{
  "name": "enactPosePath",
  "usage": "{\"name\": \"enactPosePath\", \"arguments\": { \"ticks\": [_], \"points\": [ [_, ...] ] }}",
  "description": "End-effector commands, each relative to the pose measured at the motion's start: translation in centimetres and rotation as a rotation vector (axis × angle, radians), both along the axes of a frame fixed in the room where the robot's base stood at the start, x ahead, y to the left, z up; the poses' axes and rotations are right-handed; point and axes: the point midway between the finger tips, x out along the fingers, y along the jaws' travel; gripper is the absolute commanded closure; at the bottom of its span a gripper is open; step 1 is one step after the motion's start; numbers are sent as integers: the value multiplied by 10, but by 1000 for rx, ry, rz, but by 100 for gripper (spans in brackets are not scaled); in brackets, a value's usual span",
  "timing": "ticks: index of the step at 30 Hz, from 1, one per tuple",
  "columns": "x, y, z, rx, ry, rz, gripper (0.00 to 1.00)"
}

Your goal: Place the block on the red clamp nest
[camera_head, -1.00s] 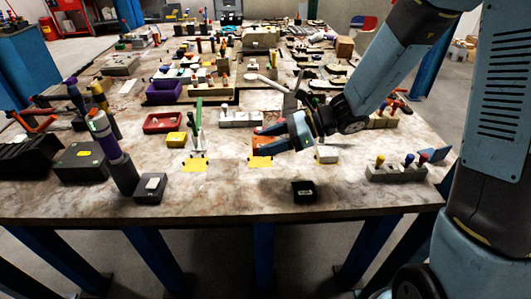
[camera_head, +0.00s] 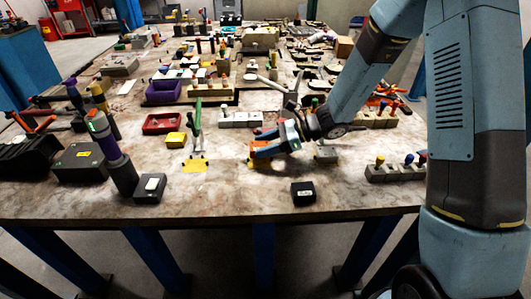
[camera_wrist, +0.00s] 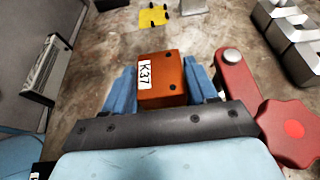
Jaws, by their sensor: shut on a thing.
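The block (camera_wrist: 172,75) is orange-brown with a white "K37" label, seen in the wrist view. My gripper (camera_wrist: 162,88) is shut on it, a blue finger on either side. The red clamp shows a red lever arm (camera_wrist: 237,82) and a red star knob (camera_wrist: 292,130) just right of the block. In the head view my gripper (camera_head: 258,152) is low over the table at the red clamp's station, with a little yellow plate (camera_head: 257,164) showing below it. My gripper hides most of that nest. I cannot tell whether the block touches it.
The station with the green-handled clamp (camera_head: 197,125) and its yellow plate (camera_head: 195,166) stands to the left. A grey block row (camera_head: 240,119) is behind. A small black box (camera_head: 303,192) lies in front, and a pegged grey block (camera_head: 395,172) is at right.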

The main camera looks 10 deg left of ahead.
Motion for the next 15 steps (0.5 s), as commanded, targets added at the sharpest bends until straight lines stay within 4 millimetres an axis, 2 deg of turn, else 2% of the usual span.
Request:
{"name": "enactPosePath", "arguments": {
  "ticks": [6,15],
  "points": [
    [0,0,-24,2,2,-1,100],
    [-1,0,-28,1,1,1,100]
  ]
}}
